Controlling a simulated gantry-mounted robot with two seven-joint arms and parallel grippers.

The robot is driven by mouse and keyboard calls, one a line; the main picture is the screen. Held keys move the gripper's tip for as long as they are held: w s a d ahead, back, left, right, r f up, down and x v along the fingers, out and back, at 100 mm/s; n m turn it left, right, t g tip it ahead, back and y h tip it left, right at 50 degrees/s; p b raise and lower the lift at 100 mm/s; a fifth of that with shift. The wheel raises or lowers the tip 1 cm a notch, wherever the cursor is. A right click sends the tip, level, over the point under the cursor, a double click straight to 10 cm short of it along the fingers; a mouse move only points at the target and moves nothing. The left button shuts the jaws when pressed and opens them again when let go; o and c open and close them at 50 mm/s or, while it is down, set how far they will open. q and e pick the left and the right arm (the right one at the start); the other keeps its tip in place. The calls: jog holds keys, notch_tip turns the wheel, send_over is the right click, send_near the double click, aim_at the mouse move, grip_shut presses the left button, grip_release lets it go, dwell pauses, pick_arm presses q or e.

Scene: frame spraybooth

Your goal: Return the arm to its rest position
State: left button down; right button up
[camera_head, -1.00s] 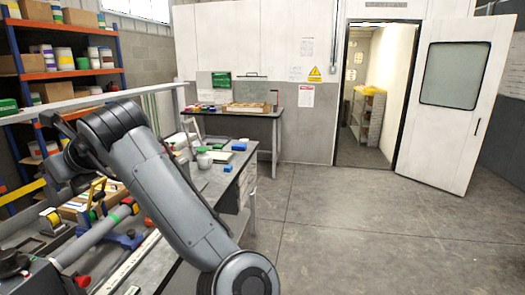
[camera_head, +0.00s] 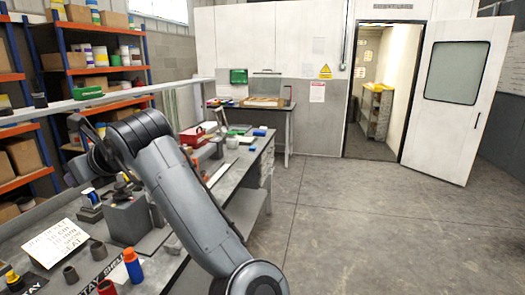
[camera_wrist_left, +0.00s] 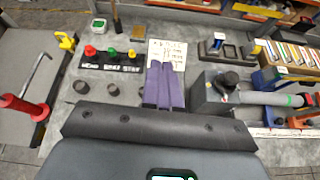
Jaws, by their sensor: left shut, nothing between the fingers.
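My left arm (camera_head: 185,185) reaches up from the bottom of the head view and bends over the workbench (camera_head: 215,190); its wrist end is at the left, partly hidden by the arm. In the left wrist view, the purple fingers of my left gripper (camera_wrist_left: 163,68) are together with nothing between them. They are over the bench top, in front of a white card with handwriting (camera_wrist_left: 172,50). My right arm and gripper are not in view.
An orange-and-blue bottle (camera_head: 132,265) stands on the near bench. Floor (camera_head: 370,220) right of the bench is clear.

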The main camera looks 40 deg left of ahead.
pick_arm(q)
jog(key=w+d+f+m+t+y+p, duration=0.3)
jog(key=w+f+m+t+y, duration=0.35)
jog(key=m, duration=0.45)
jog(key=w+d+f+m+t+y+p, duration=0.3)
jog(key=w+f+m+t+y, duration=0.2)
jog(key=w+m, duration=0.45)
jog(key=w+d+f+m+t+h+p, duration=0.2)
jog(key=w+d+f+m+t+h, duration=0.2)
jog(key=d+f+m+t+h, duration=0.9)
jog(key=s+d+f+m+g+h, duration=0.3)
jog(key=d+f+m+g+h, duration=0.1)
jog(key=d+f+m, duration=0.3)
jog(key=s+d+f+m+g+h, duration=0.25)
jog(key=d+f+m+g, duration=0.2)
jog(key=d+m, duration=0.35)
jog(key=s+d+f+m+g+h, duration=0.3)
jog(key=s+d+f+m+g, duration=0.25)
jog(key=s+d+m, duration=0.5)
notch_tip(320, 180, up, 38)
jog(key=a+m+p, duration=0.2)
jog(key=p, duration=3.6)
jog(key=shift+r+g+p, duration=0.15)
jog(key=shift+g+p, duration=0.2)
jog(key=shift+p, duration=0.05)
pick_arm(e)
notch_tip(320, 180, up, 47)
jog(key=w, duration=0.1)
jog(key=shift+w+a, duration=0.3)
